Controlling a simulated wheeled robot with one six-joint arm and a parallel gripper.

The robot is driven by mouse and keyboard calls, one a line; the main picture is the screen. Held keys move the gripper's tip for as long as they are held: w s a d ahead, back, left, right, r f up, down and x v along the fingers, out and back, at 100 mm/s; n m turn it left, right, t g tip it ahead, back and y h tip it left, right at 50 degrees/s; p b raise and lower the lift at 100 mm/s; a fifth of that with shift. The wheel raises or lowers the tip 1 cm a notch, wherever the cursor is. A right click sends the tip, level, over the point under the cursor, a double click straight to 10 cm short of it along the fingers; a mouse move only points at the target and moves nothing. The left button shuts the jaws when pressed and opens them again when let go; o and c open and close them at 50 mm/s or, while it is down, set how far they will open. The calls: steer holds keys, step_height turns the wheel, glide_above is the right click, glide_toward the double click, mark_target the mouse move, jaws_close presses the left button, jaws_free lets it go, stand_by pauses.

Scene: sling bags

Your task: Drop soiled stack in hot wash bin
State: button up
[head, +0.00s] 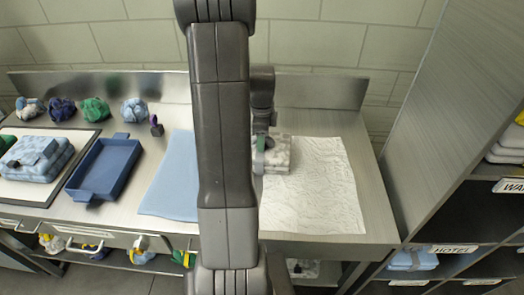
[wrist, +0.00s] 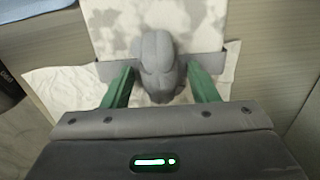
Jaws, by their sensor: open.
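A soiled stack (head: 279,155) of mottled grey-and-white folded cloth lies on a crumpled white sheet (head: 325,190) on the right of the bench. In the wrist view the stack (wrist: 112,30) has a grey strap (wrist: 213,64) across it with a rounded grey knob (wrist: 157,65) on top. My gripper (head: 262,142) is over the stack, partly hidden by my arm. In the wrist view my gripper (wrist: 160,76) is open, with a green finger on each side of the knob. I cannot make out a bin labelled hot wash.
A blue tray (head: 106,166), a blue strapped stack (head: 37,156) and a light blue cloth (head: 168,180) lie on the left of the bench. Several bundles line the back. A labelled shelf unit (head: 432,120) stands at the right, with a "HOTEL" label (head: 453,249).

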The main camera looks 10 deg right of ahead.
steer(key=shift+c, duration=0.4)
jaws_close()
stand_by(0.9)
